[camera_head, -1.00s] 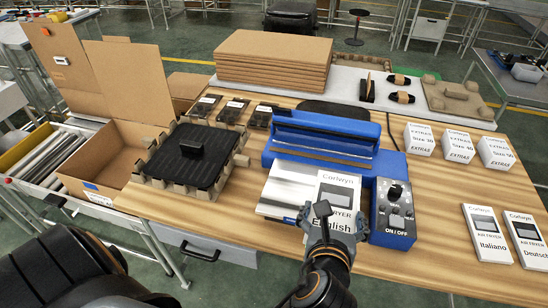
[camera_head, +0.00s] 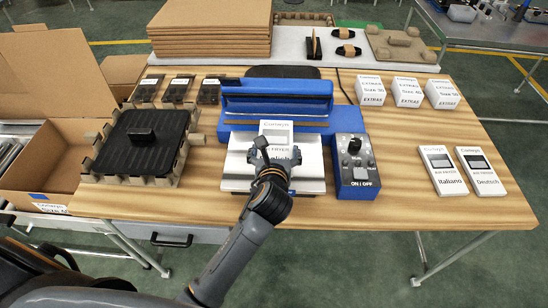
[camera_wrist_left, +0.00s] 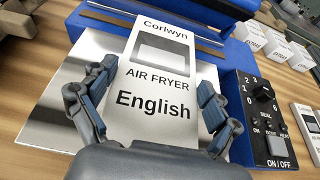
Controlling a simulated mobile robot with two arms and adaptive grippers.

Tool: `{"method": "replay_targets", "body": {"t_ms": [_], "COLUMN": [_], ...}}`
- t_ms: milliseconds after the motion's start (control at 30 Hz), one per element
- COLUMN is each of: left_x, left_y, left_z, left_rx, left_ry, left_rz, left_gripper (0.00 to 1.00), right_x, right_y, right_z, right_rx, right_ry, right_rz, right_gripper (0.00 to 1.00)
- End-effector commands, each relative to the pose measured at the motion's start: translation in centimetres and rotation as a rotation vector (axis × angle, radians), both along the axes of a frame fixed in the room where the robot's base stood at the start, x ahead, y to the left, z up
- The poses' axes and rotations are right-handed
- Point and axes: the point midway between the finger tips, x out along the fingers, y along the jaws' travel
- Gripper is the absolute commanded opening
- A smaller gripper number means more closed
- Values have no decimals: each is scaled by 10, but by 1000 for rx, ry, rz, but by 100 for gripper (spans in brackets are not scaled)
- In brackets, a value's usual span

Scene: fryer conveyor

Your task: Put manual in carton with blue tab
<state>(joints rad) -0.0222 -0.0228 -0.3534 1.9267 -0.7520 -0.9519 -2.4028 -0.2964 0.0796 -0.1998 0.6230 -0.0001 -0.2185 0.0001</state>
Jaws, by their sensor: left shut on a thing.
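The white English manual (camera_head: 276,129), marked "Corlwyn AIR FRYER English", is over the silver plate of the blue sealing machine. It also shows large in the left wrist view (camera_wrist_left: 155,78), its top edge overlapping the machine's blue bar. My left gripper (camera_head: 268,158) is shut on the manual's near end, one finger at each side edge in the wrist view (camera_wrist_left: 152,100). Any gap between manual and plate is hard to judge. The open brown carton (camera_head: 60,150) with a blue tab (camera_head: 39,197) stands at the left table edge. My right gripper is not in view.
A black air fryer basket part (camera_head: 140,150) in a cardboard insert lies between carton and sealing machine (camera_head: 275,95). The control box (camera_head: 355,165) stands right of the plate. Italiano (camera_head: 442,172) and Deutsch (camera_head: 481,172) manuals and Extras boxes (camera_head: 391,92) lie further right.

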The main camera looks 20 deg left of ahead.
Motion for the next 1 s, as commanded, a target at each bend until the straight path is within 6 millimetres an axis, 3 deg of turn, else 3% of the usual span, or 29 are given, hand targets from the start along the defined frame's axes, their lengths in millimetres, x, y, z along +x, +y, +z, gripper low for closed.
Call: {"method": "replay_targets", "body": {"t_ms": [333,733,767,800,1000], "left_x": [8,8,8,8,8], "left_y": [5,5,5,5,5], "left_z": [-39,-44,-45,-45,-45], "left_rx": [-2,1,0,0,0], "left_ry": [3,0,1,1,1], "left_rz": [0,-1,0,0,0], "left_gripper": [47,47,91,99,100], "right_x": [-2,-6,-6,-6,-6], "right_y": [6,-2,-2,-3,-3], "right_z": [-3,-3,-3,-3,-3], "right_rx": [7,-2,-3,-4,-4], "right_ry": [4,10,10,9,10], "right_rz": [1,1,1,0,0], "right_gripper": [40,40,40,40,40]}}
